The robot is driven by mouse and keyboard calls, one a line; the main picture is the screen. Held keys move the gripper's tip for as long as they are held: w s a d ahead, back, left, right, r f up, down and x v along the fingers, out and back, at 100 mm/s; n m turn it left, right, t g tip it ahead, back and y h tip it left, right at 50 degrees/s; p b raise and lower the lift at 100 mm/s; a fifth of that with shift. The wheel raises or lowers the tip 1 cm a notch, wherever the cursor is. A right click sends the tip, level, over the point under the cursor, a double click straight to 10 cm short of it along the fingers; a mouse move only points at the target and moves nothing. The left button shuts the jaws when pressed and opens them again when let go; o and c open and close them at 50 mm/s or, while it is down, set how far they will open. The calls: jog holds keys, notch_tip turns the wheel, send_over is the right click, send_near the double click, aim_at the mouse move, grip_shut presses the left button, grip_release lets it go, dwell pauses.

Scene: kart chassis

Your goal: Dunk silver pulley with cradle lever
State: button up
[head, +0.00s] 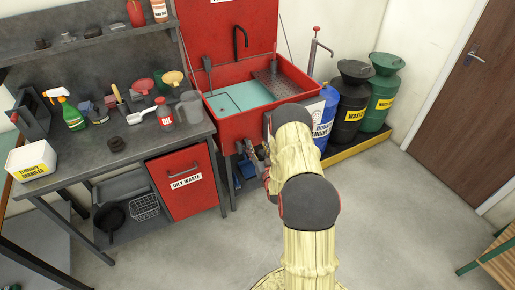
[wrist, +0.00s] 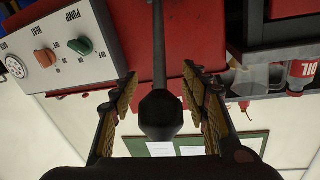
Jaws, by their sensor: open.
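My gripper (wrist: 160,74) is open, with one finger on each side of a black lever (wrist: 161,112) that has a thick dark knob. The fingers look apart from the knob. In the head view my arm hides the lever, and I cannot clearly make out the gripper. The red parts washer (head: 222,127) stands open, with pale blue-green liquid (head: 243,96) at the left. A dark perforated cradle plate (head: 277,82) is at the right of its basin. I cannot make out a silver pulley in either view.
The washer's control panel (wrist: 66,38) has orange and green knobs. The grey workbench (head: 95,150) holds bottles, brushes and small parts. A red oily waste bin (head: 185,182) is below. Blue, black and green drums (head: 378,105) stand right of the washer. The floor at front is clear.

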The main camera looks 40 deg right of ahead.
jog(key=shift+c, duration=0.3)
jog(key=c, duration=1.1)
grip_shut()
